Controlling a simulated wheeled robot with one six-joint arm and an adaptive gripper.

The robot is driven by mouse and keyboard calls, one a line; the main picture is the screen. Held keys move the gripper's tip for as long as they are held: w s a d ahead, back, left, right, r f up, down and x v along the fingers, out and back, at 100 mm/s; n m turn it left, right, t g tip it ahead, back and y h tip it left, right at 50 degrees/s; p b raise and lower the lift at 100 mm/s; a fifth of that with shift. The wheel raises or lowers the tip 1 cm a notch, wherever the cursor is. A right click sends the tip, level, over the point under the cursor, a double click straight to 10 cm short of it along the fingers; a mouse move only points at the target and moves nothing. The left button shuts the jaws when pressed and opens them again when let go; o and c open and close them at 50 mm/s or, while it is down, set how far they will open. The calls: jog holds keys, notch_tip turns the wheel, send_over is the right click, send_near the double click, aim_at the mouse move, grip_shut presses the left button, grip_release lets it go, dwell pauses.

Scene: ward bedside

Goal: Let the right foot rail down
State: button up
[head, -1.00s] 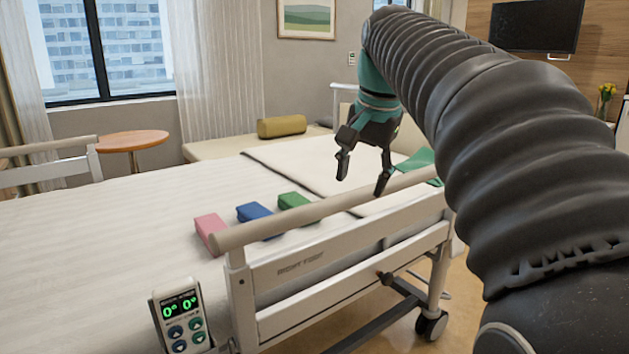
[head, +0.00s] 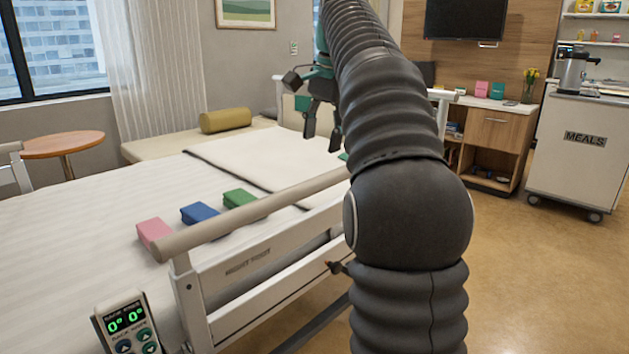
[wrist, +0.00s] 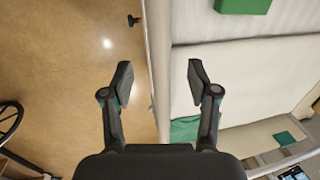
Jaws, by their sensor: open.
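The right foot rail (head: 250,262) stands raised along the near side of the bed, with a beige top bar and a white panel lettered "RIGHT FOOT". A dark knob (head: 337,267) sits low on its outer side, partly behind my arm. My gripper (head: 322,138) is open and empty, above the bed beyond the rail's far end in the head view. In the wrist view, my open gripper (wrist: 160,76) points down, with the rail (wrist: 158,45) running between the fingers' lines. The dark knob (wrist: 133,20) shows at the top, on the floor side.
Pink (head: 154,233), blue (head: 200,213) and green (head: 239,198) blocks lie on the mattress by the rail. A bed control (head: 127,320) reading 0° 0° is at the near corner. A meals cart (head: 585,150) stands far right; floor (head: 530,270) before it is clear.

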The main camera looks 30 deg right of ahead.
aim_at(315, 179)
jog(key=f, duration=0.3)
jog(key=w+f, duration=0.1)
jog(key=f, duration=0.3)
jog(key=w+f, duration=0.1)
jog(key=f, duration=0.2)
jog(key=shift+a+f, duration=0.2)
jog(key=shift+a, duration=0.15)
grip_shut()
